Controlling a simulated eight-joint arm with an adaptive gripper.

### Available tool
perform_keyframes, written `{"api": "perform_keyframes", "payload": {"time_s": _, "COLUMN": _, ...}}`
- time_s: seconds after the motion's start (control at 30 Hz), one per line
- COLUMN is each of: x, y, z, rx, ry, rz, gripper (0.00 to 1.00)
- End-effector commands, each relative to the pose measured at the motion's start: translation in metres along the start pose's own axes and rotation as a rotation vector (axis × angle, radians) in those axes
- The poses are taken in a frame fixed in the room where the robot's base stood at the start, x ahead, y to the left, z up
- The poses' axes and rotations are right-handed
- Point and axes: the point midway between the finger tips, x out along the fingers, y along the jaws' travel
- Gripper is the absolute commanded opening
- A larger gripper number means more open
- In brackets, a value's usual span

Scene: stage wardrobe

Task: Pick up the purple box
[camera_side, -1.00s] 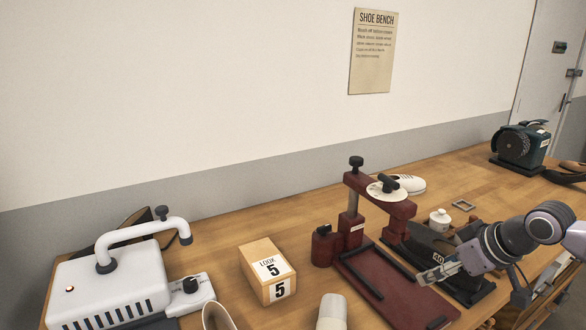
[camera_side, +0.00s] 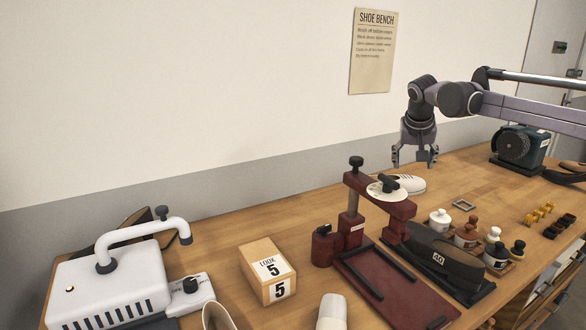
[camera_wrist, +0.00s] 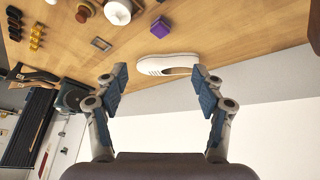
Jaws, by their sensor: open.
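The purple box (camera_wrist: 161,27) is a small cube on the wooden bench, at the top middle of the wrist view, beside the white shoe (camera_wrist: 167,65). I cannot make the box out in the side view. My gripper (camera_side: 415,160) is open and empty, pointing down above the back of the bench, above and behind the shoe (camera_side: 412,184). In the wrist view its two fingers (camera_wrist: 160,78) stand wide apart, with the shoe showing between and beyond their tips. The box lies beyond the fingertips, apart from them.
A dark red press (camera_side: 398,209) stands in front of the shoe. Polish pots (camera_side: 467,233), a metal frame (camera_side: 463,204) and gold pieces (camera_side: 539,212) lie to the right. A grinder (camera_side: 520,145) stands at the back right. A numbered box (camera_side: 262,262) and white machine (camera_side: 110,285) are at left.

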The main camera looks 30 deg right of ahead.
Motion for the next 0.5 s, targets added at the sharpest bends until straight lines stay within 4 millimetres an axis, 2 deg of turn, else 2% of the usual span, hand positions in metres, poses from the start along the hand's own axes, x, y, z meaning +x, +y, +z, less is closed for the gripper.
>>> {"api": "perform_keyframes", "payload": {"time_s": 0.03, "x": 0.014, "y": -0.004, "z": -0.009, "rx": 0.058, "ry": -0.016, "rz": 0.015, "gripper": 0.69}}
{"api": "perform_keyframes", "payload": {"time_s": 0.2, "x": 0.058, "y": -0.012, "z": -0.029, "rx": 0.255, "ry": -0.065, "rz": 0.071, "gripper": 0.69}}
{"api": "perform_keyframes", "payload": {"time_s": 0.5, "x": 0.139, "y": -0.017, "z": -0.043, "rx": 0.575, "ry": -0.126, "rz": 0.177, "gripper": 0.69}}
